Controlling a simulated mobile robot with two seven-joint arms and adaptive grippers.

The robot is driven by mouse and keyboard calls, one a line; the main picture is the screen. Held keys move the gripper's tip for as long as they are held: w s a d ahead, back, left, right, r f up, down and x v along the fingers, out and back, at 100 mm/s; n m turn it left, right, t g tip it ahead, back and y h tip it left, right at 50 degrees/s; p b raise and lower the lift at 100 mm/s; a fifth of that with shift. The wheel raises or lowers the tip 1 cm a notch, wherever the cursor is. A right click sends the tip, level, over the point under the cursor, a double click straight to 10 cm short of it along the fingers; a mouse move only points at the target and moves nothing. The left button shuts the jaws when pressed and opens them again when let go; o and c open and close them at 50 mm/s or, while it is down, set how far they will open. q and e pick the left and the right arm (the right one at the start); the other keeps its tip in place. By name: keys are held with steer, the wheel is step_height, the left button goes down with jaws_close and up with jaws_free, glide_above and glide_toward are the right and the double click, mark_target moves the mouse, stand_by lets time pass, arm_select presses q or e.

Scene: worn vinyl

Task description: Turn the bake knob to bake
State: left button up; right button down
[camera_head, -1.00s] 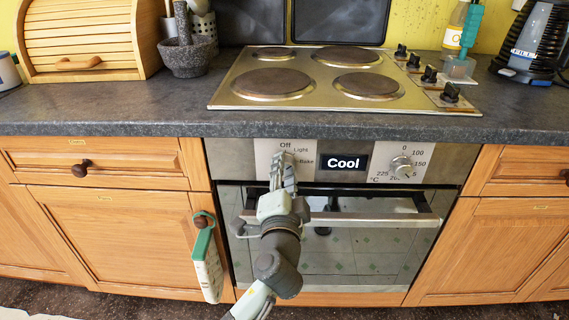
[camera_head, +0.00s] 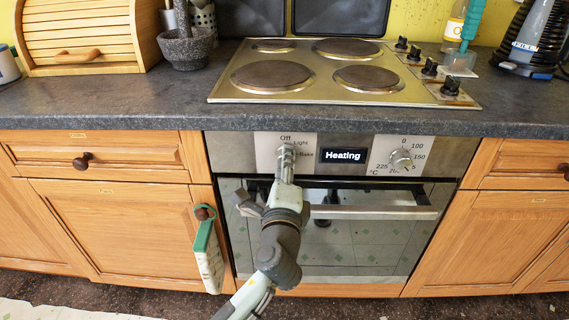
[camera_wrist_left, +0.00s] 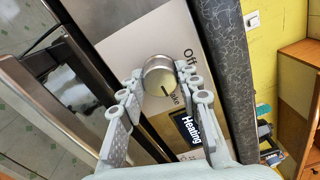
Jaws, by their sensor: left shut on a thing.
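The oven's bake knob is a round metal knob (camera_wrist_left: 160,78) on a pale plate marked Off, Light and Bake. In the left wrist view its dark pointer line aims toward the partly hidden "Bake" lettering. My left gripper (camera_wrist_left: 160,86) is shut on the knob, one finger on each side. In the head view my left gripper (camera_head: 286,152) covers the knob. The oven display (camera_head: 343,155) reads "Heating". My right gripper is not in view.
The temperature knob (camera_head: 401,159) sits to the right of the display. The oven door handle (camera_head: 375,213) runs below the panel, close to my left arm. The stove top (camera_head: 330,96) is above.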

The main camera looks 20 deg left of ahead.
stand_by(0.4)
arm_select(q)
steer(key=o, duration=1.2)
steer(key=shift+c, duration=0.2)
steer(key=v, duration=1.2)
